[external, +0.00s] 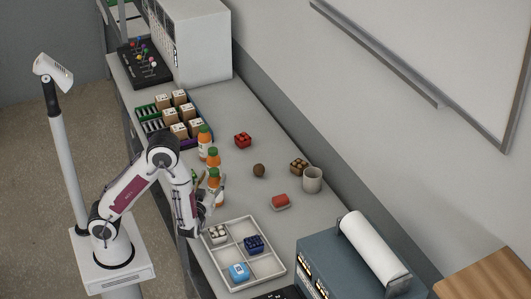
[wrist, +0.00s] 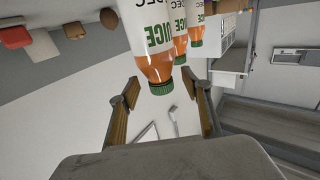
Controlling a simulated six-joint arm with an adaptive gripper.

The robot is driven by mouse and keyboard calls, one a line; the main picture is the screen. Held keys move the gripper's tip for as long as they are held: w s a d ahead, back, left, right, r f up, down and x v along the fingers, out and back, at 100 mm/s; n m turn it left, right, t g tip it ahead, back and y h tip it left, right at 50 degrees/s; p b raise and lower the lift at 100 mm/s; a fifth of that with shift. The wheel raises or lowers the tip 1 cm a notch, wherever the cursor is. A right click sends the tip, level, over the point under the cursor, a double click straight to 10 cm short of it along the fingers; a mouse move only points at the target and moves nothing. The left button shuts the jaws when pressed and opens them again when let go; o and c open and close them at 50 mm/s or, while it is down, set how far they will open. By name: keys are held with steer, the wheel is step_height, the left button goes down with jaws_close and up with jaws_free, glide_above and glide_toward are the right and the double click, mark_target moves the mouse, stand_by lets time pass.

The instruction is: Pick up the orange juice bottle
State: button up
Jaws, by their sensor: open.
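Three orange juice bottles with white labels and green caps stand in a row on the counter. The front bottle (external: 214,187) is beside my gripper (external: 208,203); the middle bottle (external: 213,158) and far bottle (external: 205,137) are behind it. In the wrist view, my gripper (wrist: 161,83) is open, with its two fingers apart. The nearest bottle (wrist: 155,68) appears upside down there, its capped end between or just beyond the fingertips. I cannot tell whether either finger touches it. Two more bottles (wrist: 195,14) show to its right.
A divided white tray (external: 283,266) with several blocks lies in front of the bottles. A crate of boxes (external: 171,119) is behind them.

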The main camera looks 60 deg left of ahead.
steer(key=shift+x, duration=1.3)
jaws_close()
